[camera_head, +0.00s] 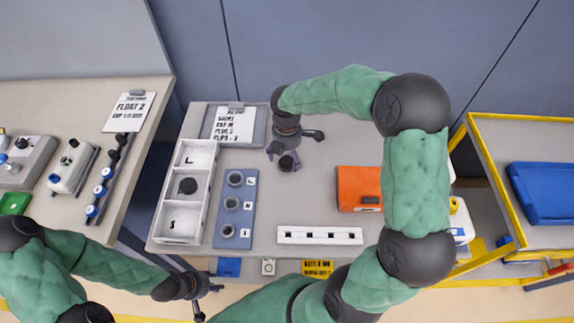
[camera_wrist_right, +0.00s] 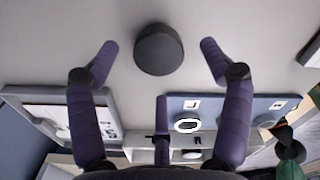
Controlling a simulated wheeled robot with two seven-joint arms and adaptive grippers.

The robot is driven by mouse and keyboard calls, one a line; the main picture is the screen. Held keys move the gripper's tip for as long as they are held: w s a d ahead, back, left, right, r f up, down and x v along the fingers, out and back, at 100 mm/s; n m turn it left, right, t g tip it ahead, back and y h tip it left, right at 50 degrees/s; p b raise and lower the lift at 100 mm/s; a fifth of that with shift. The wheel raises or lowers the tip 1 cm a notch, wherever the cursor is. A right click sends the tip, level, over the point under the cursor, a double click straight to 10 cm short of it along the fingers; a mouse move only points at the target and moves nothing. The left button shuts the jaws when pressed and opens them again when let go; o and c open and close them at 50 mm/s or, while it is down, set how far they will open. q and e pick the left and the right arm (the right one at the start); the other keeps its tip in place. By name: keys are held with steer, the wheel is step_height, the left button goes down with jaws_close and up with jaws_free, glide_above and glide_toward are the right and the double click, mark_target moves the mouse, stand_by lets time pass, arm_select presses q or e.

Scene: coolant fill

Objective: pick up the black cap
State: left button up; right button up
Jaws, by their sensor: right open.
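The black cap (camera_wrist_right: 159,50) is a round dark disc on the light grey tabletop in the right wrist view. The fingers of my right gripper (camera_wrist_right: 159,46) are spread on either side of it, with a gap on both sides. A third finger shows lower down. In the head view my right gripper (camera_head: 284,161) points down over the table right of the blue plate, with the dark cap (camera_head: 287,162) between its fingers, partly hidden. My left gripper (camera_head: 202,287) is low at the table's front edge; its finger opening is unclear.
A white tray (camera_head: 168,213) has another round black piece (camera_head: 188,186) in its middle compartment. A blue plate (camera_head: 222,239) carries several dark rings. A label board (camera_head: 258,128), an orange box (camera_head: 350,180) and a white strip (camera_head: 319,236) stand around. Bare table lies around the cap.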

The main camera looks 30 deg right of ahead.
mark_target(286, 162)
step_height(286, 162, down, 4)
steer(key=shift+r+b, duration=0.1)
steer(key=shift+b, duration=0.5)
steer(key=shift+c, duration=0.2)
steer(key=c, duration=1)
